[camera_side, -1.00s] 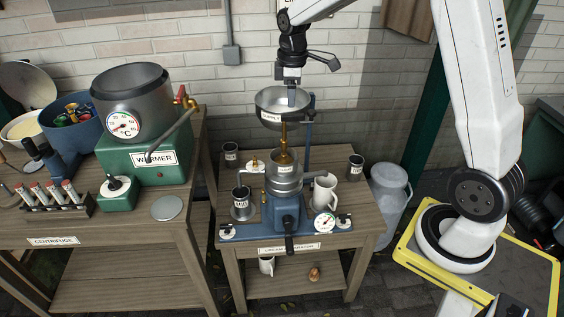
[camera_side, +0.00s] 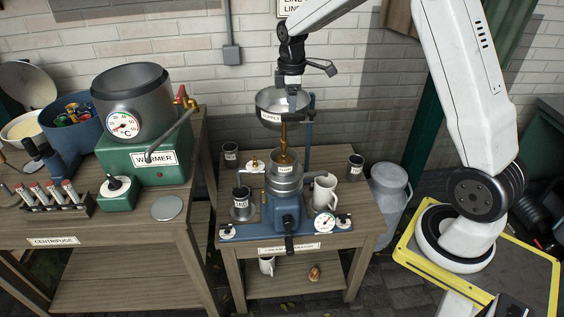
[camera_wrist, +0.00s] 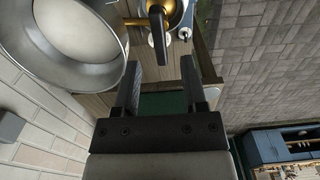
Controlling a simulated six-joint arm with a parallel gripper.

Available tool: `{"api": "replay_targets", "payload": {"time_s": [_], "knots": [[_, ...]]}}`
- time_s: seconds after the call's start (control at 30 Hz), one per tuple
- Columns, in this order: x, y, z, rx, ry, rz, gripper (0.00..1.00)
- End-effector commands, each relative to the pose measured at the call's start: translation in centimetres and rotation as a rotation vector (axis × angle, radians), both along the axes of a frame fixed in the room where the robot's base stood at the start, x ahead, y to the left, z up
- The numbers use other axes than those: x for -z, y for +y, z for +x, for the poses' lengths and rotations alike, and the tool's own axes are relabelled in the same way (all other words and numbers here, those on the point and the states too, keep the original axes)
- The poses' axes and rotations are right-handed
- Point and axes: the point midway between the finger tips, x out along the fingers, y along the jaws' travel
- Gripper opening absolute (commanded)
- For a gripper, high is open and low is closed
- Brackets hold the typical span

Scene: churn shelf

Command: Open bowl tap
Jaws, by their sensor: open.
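The steel supply bowl (camera_side: 268,117) stands above the separator on the right table, and its rim and pale inside show in the wrist view (camera_wrist: 75,45). A brass tap pipe (camera_side: 283,138) runs down under it. In the wrist view a dark lever (camera_wrist: 157,35) crosses a brass fitting beside the bowl. My gripper (camera_side: 292,103) points down at the bowl's right side. In the wrist view my gripper (camera_wrist: 160,62) is open and empty, its fingertips just short of the lever. I cannot tell whether anything touches.
A blue post (camera_side: 310,120) stands right of the bowl. Below are the separator (camera_side: 285,205), a white jug (camera_side: 324,192) and dark cups (camera_side: 241,198). The green warmer (camera_side: 150,158) is on the left table. A brick wall (camera_side: 345,100) is behind.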

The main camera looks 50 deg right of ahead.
Motion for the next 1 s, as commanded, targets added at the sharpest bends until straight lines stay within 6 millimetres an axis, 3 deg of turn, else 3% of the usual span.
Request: {"api": "replay_targets", "payload": {"time_s": [0.3,0.67,0.83,1.0], "knots": [[3.2,0.0,0.0,0.0,0.001,0.001,0.54],[3.6,0.0,0.0,0.0,-0.001,0.001,0.54],[3.6,0.0,0.0,0.0,-0.001,0.001,0.04],[3.6,0.0,0.0,0.0,-0.001,0.001,0.0]]}}
